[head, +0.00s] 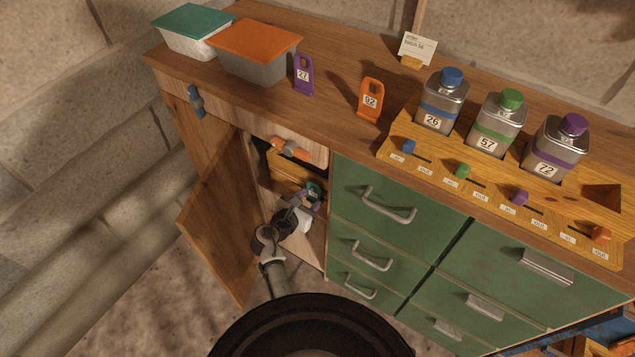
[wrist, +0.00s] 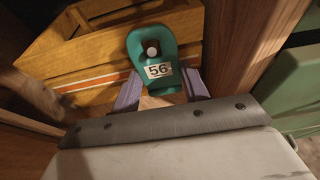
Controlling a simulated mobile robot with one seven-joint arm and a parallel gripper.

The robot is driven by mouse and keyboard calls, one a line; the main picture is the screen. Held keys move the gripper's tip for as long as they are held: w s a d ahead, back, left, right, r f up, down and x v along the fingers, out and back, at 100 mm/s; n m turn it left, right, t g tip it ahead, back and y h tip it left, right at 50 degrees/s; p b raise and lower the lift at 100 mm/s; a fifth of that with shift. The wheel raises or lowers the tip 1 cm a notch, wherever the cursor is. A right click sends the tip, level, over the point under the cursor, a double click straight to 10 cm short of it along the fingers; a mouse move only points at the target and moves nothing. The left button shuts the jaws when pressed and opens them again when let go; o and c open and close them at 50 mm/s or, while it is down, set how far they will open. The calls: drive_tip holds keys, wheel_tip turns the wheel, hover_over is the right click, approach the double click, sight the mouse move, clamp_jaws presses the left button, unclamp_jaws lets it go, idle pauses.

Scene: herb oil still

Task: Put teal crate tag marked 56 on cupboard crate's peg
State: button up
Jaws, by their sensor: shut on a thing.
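The teal crate tag marked 56 (wrist: 136,48) is upright in the wrist view, number facing me. It also shows small in the head view (head: 314,189). My gripper (wrist: 162,90) is shut on its lower part, with a finger at each side. The wooden cupboard crate (wrist: 190,28) stands right behind the tag inside the cupboard. A pale round end, likely the crate's peg (wrist: 152,50), shows in the tag's dark hole. I cannot tell whether it passes through the hole. In the head view my gripper (head: 307,202) is inside the open cupboard.
The open cupboard door (head: 218,220) stands left of my arm. Green drawers (head: 375,205) close in the right side. On the top stand a purple tag 27 (head: 303,85), an orange tag 92 (head: 370,90), two lidded tubs and several bottles in a wooden rack (head: 395,150).

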drive_tip(key=shift+w+d+f, duration=0.2)
drive_tip(key=shift+w+d, duration=0.2)
drive_tip(key=shift+w, duration=0.15)
idle(1.5)
drive_tip(key=shift+f+p, duration=0.2)
drive_tip(key=shift+p, duration=0.15)
idle(0.4)
drive_tip(key=o, duration=1.1)
drive_tip(key=v, duration=1.4)
drive_tip(key=shift+d, duration=0.1)
